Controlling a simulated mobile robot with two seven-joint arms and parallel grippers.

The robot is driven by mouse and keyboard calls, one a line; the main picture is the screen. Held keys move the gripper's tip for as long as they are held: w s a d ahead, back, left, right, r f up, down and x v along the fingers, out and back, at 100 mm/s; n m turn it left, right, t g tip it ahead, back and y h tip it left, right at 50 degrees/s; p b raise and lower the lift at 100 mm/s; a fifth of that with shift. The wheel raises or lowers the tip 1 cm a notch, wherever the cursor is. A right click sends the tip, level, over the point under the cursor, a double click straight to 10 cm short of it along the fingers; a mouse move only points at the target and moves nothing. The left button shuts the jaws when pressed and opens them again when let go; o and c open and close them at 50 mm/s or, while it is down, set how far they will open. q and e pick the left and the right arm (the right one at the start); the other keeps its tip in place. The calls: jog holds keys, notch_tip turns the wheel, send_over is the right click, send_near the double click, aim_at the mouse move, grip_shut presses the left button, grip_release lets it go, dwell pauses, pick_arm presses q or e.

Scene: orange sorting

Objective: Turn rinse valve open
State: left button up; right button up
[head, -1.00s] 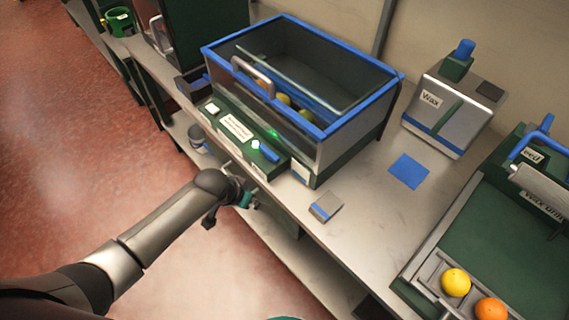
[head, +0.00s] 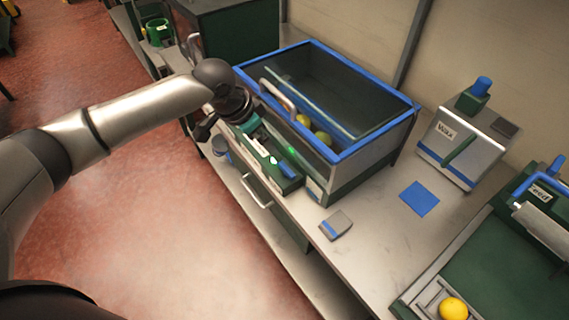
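My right gripper is out of view.
A wax unit (head: 463,146) with a blue knob stands right of the tank. A blue square (head: 420,198) and a small grey block (head: 335,225) lie on the bench. A feed tray (head: 490,255) with a yellow fruit is at the lower right.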

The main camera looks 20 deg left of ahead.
aim_at(285, 168)
pick_arm(q)
jog(key=b+x, duration=0.2)
jog(key=x, duration=1.3)
jog(key=shift+f+b, duration=0.1)
jog(key=shift+b, duration=0.3)
jog(key=c, duration=1.1)
jog(key=shift+o, duration=0.2)
